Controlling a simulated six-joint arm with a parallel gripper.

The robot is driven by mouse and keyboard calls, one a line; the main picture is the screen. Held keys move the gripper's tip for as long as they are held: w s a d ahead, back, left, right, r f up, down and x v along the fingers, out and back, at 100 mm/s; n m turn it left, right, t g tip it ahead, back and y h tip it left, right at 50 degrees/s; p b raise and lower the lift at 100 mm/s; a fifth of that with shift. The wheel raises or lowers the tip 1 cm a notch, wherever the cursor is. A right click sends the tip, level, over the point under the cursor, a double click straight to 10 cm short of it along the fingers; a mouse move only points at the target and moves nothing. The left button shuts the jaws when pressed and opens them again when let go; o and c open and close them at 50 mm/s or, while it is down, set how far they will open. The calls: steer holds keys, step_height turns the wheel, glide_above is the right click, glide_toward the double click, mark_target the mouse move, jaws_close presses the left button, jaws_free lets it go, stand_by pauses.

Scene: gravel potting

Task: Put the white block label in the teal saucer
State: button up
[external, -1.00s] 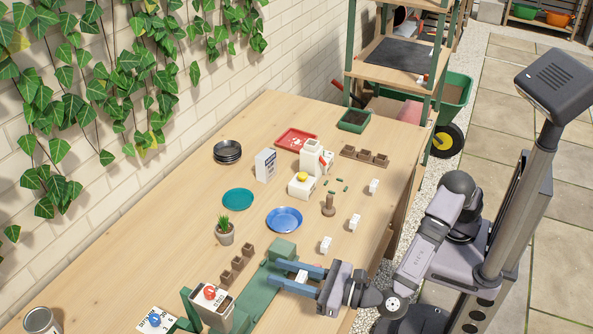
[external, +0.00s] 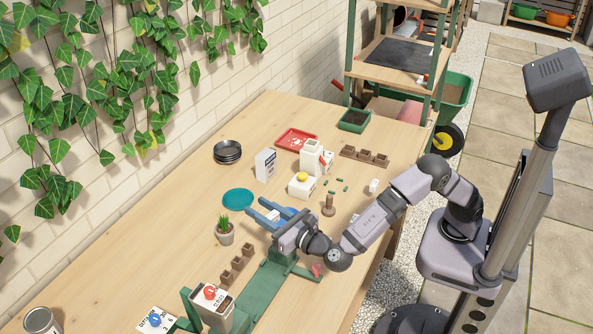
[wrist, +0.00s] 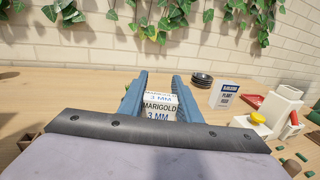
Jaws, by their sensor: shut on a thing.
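My gripper (external: 263,211) is shut on a white block label (external: 272,215). In the wrist view the label (wrist: 160,106) sits between the blue fingers (wrist: 160,84) and reads "MARIGOLD 3 MM". The teal saucer (external: 237,198) lies on the table, empty, just beyond the fingertips to the upper left in the external view. I cannot tell the label's exact height above the table. The saucer does not show in the wrist view.
A potted plant (external: 225,232) stands close to the fingers at the left. Black saucers (external: 227,152), a white-and-blue box (external: 265,164) and a yellow-topped white device (external: 302,185) stand farther back. Another white block (external: 373,186) lies right.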

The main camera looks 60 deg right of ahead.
steer(key=w+d+r+m+g+h, duration=0.1)
steer(key=w+d+r+m+h, duration=0.1)
steer(key=w+d, duration=0.65)
steer(key=w+d+r+m+g+h, duration=0.15)
steer(key=w+d, duration=0.35)
steer(key=d, duration=0.7)
steer(key=n+t+y, duration=0.3)
steer(key=n+y, duration=0.3)
steer(key=y, duration=0.2)
glide_above(231, 206)
steer(key=shift+f, duration=5.35)
steer(key=shift+f+b, duration=0.65)
steer(key=shift+b, duration=0.05)
steer(key=o, duration=1)
steer(key=shift+r, duration=0.1)
